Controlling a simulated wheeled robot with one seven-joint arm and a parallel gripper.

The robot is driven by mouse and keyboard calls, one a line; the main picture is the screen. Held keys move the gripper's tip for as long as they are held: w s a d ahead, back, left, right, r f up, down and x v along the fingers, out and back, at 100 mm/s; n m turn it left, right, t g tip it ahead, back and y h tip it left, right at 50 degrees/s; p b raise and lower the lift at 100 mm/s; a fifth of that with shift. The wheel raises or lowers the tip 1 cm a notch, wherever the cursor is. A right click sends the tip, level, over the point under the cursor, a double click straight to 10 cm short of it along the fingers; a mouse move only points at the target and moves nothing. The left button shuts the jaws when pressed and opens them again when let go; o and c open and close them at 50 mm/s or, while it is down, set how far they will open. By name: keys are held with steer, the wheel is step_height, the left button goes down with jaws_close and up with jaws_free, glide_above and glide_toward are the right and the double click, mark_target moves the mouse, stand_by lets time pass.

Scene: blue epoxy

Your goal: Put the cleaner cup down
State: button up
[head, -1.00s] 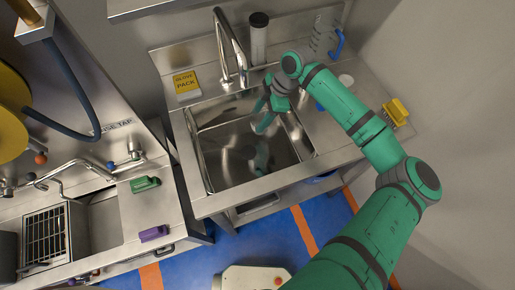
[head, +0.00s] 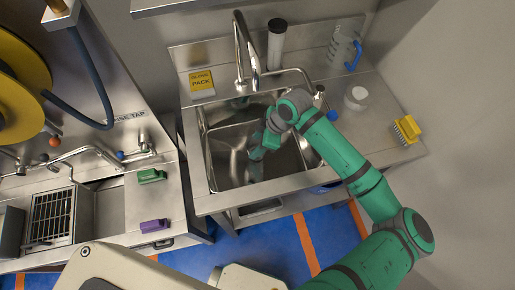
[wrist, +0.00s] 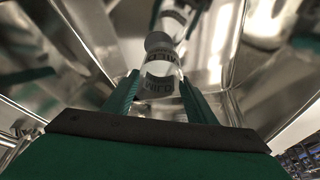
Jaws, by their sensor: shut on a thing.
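My gripper (head: 258,146) is inside the steel sink basin (head: 222,165), pointing down and to the left. In the wrist view my gripper (wrist: 158,98) has its two green fingers on either side of a pale cup (wrist: 160,70) with dark lettering, and is shut on it. The lettering is too blurred to read fully. The bare steel of the basin surrounds the cup in that view; I cannot tell whether the cup touches the bottom. In the head view the cup is hidden or too small to make out.
A tap (head: 242,50) and a dark-topped cylinder (head: 276,45) stand behind the basin. A yellow pack (head: 201,83) is at the back left. A blue-handled jug (head: 344,50), a white round container (head: 355,98) and a yellow brush (head: 408,128) are on the right counter.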

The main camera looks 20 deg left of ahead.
steer(key=shift+f, duration=1.95)
steer(key=o, duration=1.1)
steer(key=shift+o, duration=0.2)
steer(key=shift+d, duration=0.1)
steer(key=v, duration=1.2)
steer(key=shift+w+r, duration=0.1)
steer(key=shift+w, duration=0.1)
